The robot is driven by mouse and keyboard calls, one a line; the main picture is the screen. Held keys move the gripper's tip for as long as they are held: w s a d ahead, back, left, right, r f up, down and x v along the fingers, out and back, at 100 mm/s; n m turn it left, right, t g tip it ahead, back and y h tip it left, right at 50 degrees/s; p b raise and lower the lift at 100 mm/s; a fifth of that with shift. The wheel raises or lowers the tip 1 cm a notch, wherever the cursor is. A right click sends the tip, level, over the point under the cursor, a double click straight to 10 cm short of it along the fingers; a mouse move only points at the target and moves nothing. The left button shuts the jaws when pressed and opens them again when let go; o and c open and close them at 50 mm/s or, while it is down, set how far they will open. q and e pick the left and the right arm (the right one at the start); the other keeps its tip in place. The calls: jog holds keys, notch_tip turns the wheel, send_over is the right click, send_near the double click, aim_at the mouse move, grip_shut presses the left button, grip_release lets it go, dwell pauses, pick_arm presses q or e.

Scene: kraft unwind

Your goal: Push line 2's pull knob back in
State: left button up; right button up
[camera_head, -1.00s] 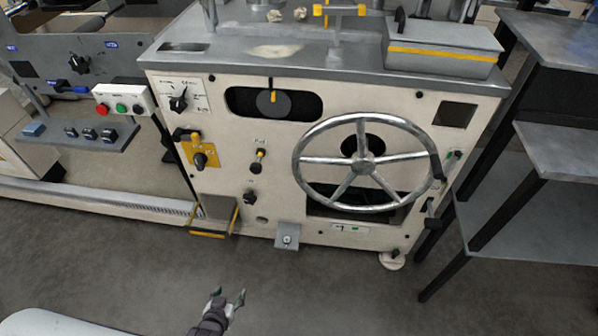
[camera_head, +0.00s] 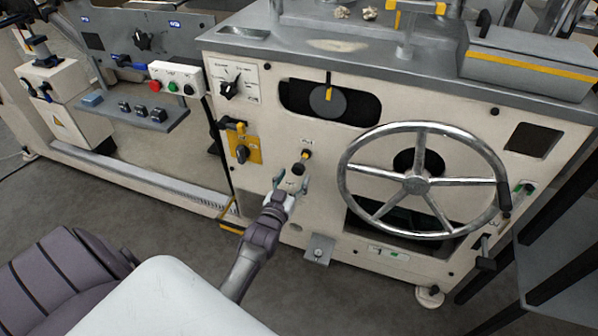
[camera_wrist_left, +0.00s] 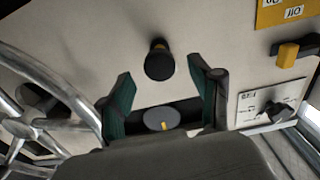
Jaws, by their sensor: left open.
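The pull knob (camera_head: 302,166) is a black knob with a yellow collar on the cream front panel, left of the handwheel. In the left wrist view the round black knob (camera_wrist_left: 158,62) shows between the fingertips, with a little yellow behind it. My left gripper (camera_head: 291,181) is open just below and in front of the knob in the head view. In the left wrist view its green-padded fingers (camera_wrist_left: 160,72) stand apart on either side of the knob. I cannot tell whether they touch it. My right gripper is out of view. The line number is not legible.
A large spoked handwheel (camera_head: 414,184) stands out from the panel to the right. A yellow plate with a black switch (camera_head: 242,154) is to the left. A dark slot with a pointer (camera_head: 328,99) lies above. A foot bracket (camera_head: 319,250) is at the panel's base.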

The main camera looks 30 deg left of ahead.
aim_at(297, 172)
pick_arm(q)
jog(key=shift+x, duration=2.1)
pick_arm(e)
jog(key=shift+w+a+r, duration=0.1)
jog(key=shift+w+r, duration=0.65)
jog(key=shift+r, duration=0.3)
pick_arm(q)
grip_shut()
